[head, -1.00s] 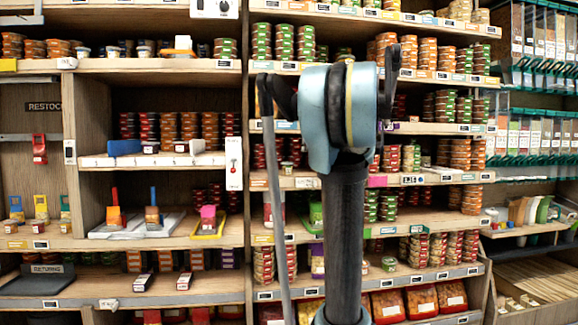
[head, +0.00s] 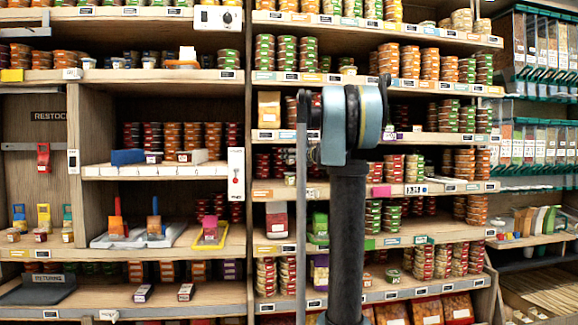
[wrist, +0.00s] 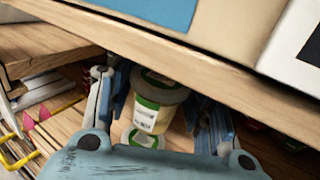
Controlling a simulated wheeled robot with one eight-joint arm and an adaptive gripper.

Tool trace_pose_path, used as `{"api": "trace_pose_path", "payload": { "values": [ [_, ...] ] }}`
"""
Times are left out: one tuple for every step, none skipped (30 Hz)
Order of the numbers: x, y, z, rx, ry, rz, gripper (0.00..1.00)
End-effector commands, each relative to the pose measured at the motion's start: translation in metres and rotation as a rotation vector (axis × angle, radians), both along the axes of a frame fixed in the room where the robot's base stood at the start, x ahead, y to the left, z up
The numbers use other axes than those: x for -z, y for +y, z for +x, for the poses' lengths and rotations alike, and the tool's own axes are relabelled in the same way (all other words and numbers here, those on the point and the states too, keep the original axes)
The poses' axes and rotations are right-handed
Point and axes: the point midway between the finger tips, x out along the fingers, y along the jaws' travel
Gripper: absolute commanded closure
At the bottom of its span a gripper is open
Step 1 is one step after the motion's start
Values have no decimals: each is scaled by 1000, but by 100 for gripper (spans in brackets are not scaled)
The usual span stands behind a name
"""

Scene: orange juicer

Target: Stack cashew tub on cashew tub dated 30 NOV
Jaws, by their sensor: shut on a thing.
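In the wrist view a pale tub (wrist: 160,92) with a green-rimmed lid and a white label sits between the fingers of my gripper (wrist: 155,90), which is shut on it. A second pale tub (wrist: 142,137) with green on it and a label shows just below and nearer; my gripper's body partly hides it. I cannot read a date on either label, nor tell whether the two tubs touch. In the head view my arm hides the gripper and the held tub.
A wooden shelf edge (wrist: 170,45) crosses close above the tubs in the wrist view. A yellow-rimmed tray (wrist: 18,158) lies at lower left. In the head view, shelves full of stacked tubs (head: 420,258) stand around my arm. A small green-lidded tub (head: 393,275) stands on a lower shelf.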

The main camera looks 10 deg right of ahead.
Motion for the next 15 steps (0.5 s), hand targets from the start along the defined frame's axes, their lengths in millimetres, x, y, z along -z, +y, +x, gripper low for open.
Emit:
{"api": "trace_pose_path", "payload": {
  "values": [
    [0,2,4,-1,0,0,77],
    [0,3,5,-1,0,0,77],
    [0,3,6,-1,0,0,77],
    [1,4,6,-1,0,0,77],
    [3,4,6,-1,0,0,77],
    [5,4,6,-1,0,0,77],
    [8,4,6,0,0,0,77],
    [12,4,6,-1,0,0,77],
    [17,3,6,-1,0,0,77],
    [21,3,6,-1,0,0,77],
    [25,3,6,-1,0,0,77],
    [30,3,6,-1,0,0,77],
    [32,3,6,-1,0,0,77],
    [34,3,6,-1,0,0,77],
    [35,4,5,-1,0,0,77]
  ]
}}
